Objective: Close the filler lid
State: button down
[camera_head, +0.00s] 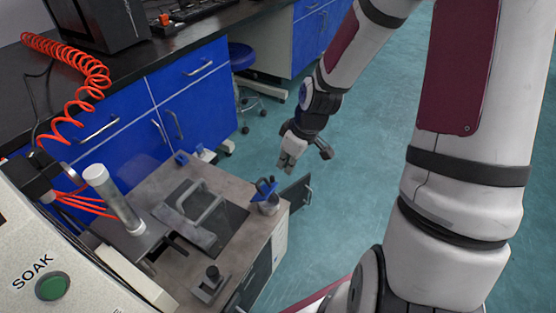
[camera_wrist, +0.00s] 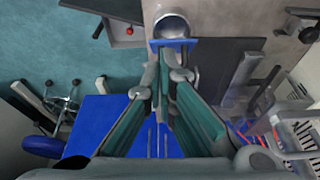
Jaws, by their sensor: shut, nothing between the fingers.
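A metal cylindrical filler (camera_head: 268,205) stands near the right corner of the grey bench top, and its blue lid (camera_head: 265,187) stands tilted up from it. In the wrist view the round metal opening (camera_wrist: 172,24) shows at the top, with the blue lid (camera_wrist: 175,43) along its near edge. My gripper (camera_head: 287,170) is shut and empty, above and behind the filler in the head view. In the wrist view my gripper's fingertips (camera_wrist: 164,58) are together, just below the blue lid in the picture. I cannot tell whether they touch it.
The grey bench top (camera_head: 165,178) carries a dark plate with a metal handle (camera_head: 205,205), a clear cylinder (camera_head: 115,200) and a small black-knobbed fixture (camera_head: 212,282). A dark cabinet door (camera_head: 295,194) stands open beside the bench. Blue cabinets (camera_head: 190,90) stand behind. Open floor (camera_head: 360,200) lies right.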

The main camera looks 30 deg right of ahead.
jog(key=c, duration=2)
grip_release()
jog(key=shift+s+d+r, duration=0.1)
jog(key=shift+d, duration=0.05)
jog(key=o, duration=0.3)
jog(key=shift+m, duration=0.3)
jog(key=m+g+y+p, duration=0.1)
jog(key=m+g, duration=0.5)
jog(key=m, duration=1.1)
send_near(260, 179)
jog(key=b+x, duration=0.3)
jog(key=x, duration=0.5)
jog(key=shift+g+y, duration=0.3)
grip_shut()
